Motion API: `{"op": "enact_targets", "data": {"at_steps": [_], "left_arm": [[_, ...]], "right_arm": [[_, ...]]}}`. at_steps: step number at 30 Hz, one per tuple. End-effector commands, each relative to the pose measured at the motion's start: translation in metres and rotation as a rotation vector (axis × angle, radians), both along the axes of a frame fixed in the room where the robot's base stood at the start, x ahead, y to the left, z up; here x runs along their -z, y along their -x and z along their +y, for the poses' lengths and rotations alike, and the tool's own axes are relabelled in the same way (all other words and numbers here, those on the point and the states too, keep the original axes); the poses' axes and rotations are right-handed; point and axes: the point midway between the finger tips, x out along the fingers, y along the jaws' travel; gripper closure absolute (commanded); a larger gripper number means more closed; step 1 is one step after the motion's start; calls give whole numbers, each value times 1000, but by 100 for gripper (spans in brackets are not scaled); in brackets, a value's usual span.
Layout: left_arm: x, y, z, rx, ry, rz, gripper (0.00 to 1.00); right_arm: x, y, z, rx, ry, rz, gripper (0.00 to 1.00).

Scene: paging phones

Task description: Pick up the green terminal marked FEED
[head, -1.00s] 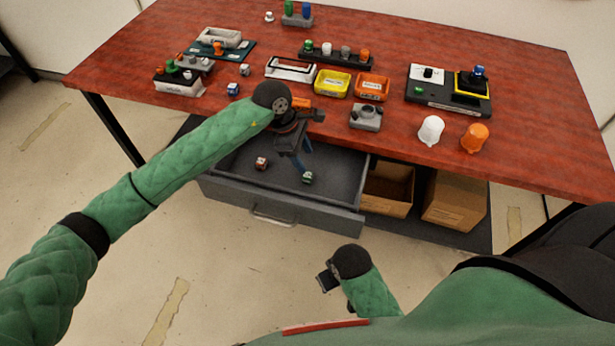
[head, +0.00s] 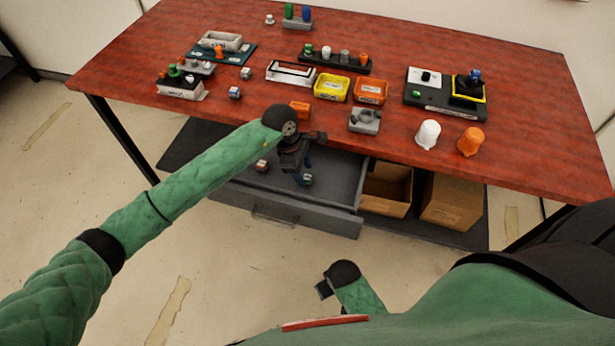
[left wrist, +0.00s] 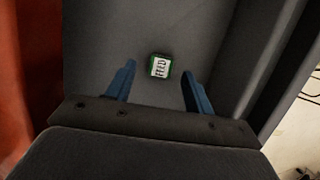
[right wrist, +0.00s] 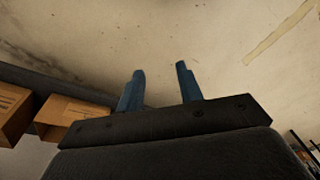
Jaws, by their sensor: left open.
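The green terminal marked FEED (left wrist: 160,67) lies on the floor of the open grey drawer, its white label facing up in the left wrist view. In the head view the terminal (head: 308,180) shows small, just right of my left gripper's fingers. My left gripper (head: 301,178) is open and empty, pointing down into the drawer. In the left wrist view its blue fingers (left wrist: 158,80) stand on either side of the terminal, which lies beyond the tips and apart from them. My right gripper (right wrist: 158,72) is over the bare floor, its two fingers apart with nothing between them.
The drawer (head: 330,185) is pulled out below the red table (head: 530,130). Another small red-and-white block (head: 262,166) lies in it. Cardboard boxes (head: 386,188) stand to its right. An orange block (head: 300,108) sits at the table edge close to my left wrist.

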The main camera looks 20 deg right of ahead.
Motion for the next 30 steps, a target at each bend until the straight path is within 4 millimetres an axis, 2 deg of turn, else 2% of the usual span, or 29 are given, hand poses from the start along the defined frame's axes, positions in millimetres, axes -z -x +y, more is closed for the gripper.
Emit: {"op": "enact_targets", "data": {"at_steps": [3,9,18,25,30], "left_arm": [[8,3,-3,0,2,2,47],[20,4,-6,0,1,0,47],[22,4,-6,1,2,-1,47],[22,4,-6,1,2,-1,92],[22,4,-6,1,2,-1,95]], "right_arm": [[18,3,-2,0,4,4,64],[38,7,-4,1,7,3,64],[42,7,-4,1,6,2,64],[41,7,-4,1,6,2,64],[41,6,-3,2,5,1,64]]}}
